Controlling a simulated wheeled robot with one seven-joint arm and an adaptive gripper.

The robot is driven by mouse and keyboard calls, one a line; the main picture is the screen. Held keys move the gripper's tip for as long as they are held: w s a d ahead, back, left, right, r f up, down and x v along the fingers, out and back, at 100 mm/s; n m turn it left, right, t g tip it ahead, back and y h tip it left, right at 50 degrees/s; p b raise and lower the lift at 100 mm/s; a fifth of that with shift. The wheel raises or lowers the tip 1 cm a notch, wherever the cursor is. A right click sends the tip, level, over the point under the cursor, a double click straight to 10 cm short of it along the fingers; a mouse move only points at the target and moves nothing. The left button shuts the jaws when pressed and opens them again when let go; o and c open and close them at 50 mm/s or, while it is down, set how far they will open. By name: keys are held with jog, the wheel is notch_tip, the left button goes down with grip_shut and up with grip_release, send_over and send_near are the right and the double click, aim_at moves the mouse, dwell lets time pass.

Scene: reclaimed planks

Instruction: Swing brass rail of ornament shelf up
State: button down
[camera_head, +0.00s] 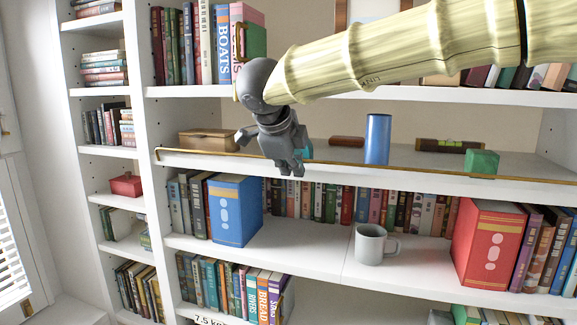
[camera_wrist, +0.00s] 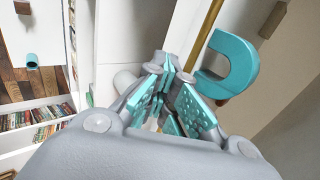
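The brass rail (camera_head: 350,165) runs low along the front edge of the ornament shelf (camera_head: 480,162), across its width. My gripper (camera_head: 291,168) is at the rail, left of the shelf's middle, with its fingers pointing down. In the wrist view the rail (camera_wrist: 206,36) runs down towards the teal-padded fingers (camera_wrist: 167,95) of my gripper. The fingers are close together at the rail. Whether they grip it is hidden. A teal C-shaped piece (camera_wrist: 240,62) lies close beside the fingers; a teal thing (camera_head: 307,148) shows behind my gripper in the head view.
On the ornament shelf stand a wooden box (camera_head: 207,139), a blue cylinder (camera_head: 377,139), a brown roll (camera_head: 346,142), a spirit level (camera_head: 449,146) and a green block (camera_head: 482,162). A book-filled shelf is above. Below are a blue binder (camera_head: 234,211), grey mug (camera_head: 371,245) and red binder (camera_head: 488,243).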

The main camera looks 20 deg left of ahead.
jog(key=shift+w+r, duration=0.1)
jog(key=shift+w, duration=0.1)
jog(key=shift+s, duration=0.1)
jog(key=s, duration=0.5)
jog(key=shift+a, duration=0.1)
dwell(0.5)
jog(key=shift+w, duration=0.1)
